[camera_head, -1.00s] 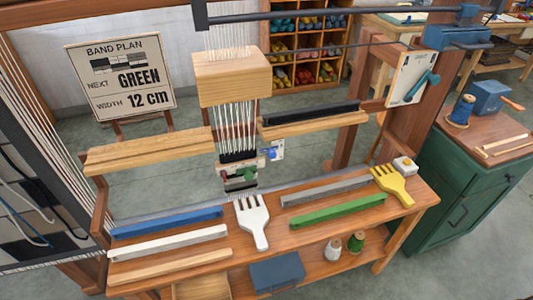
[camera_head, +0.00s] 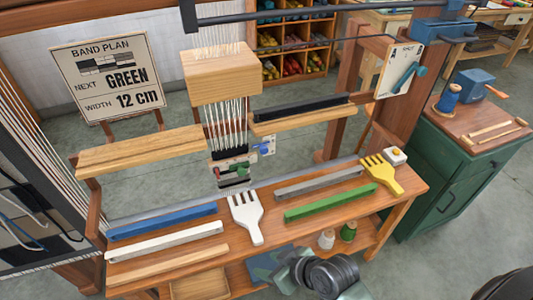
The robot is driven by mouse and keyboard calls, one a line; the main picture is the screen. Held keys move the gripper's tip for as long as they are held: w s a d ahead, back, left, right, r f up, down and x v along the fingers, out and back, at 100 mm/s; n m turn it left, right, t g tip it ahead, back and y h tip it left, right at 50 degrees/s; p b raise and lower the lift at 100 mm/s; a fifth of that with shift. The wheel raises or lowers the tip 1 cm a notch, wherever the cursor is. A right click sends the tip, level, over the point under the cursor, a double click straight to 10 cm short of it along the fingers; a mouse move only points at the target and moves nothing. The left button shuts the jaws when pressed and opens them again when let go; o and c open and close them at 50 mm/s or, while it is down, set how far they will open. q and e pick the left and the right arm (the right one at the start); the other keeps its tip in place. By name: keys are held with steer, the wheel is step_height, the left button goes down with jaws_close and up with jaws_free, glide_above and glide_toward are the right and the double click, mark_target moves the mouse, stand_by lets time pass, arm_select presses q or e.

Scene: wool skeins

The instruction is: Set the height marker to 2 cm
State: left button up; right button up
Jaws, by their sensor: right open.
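Warp threads hang from a wooden block (camera_head: 222,76) into a dark woven band (camera_head: 229,151) at the loom's middle. A small clamp with red and green parts (camera_head: 234,170) sits at the band's lower end. A small white plate with a blue knob (camera_head: 264,146) stands just right of it. A white card with a teal lever (camera_head: 400,72) is on the right post. No height marker can be told for certain, and no 2 cm mark is readable. My right gripper (camera_head: 287,268) is open at the bottom, in front of the lower shelf, apart from the band. My left gripper is out of view.
The bench (camera_head: 330,207) holds blue, white, wooden, grey and green bars, a white fork (camera_head: 245,216) and a yellow fork (camera_head: 382,174). Two spools and a blue box (camera_head: 268,264) are on the shelf below. A green cabinet (camera_head: 448,180) stands right.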

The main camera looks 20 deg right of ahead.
mark_target(264, 151)
steer(key=w+a+r+n+t+y, duration=0.1)
steer(key=w+a+r+t+y, duration=0.3)
steer(key=w+r, duration=0.6)
steer(key=w+d+m+t+h, duration=0.6)
steer(key=w+d+t+h, duration=0.15)
steer(key=w+d, duration=0.5)
steer(key=shift+h, duration=0.35)
steer(key=w+b, duration=0.1)
steer(key=w, duration=0.6)
steer(key=shift+f, duration=0.2)
jaws_close()
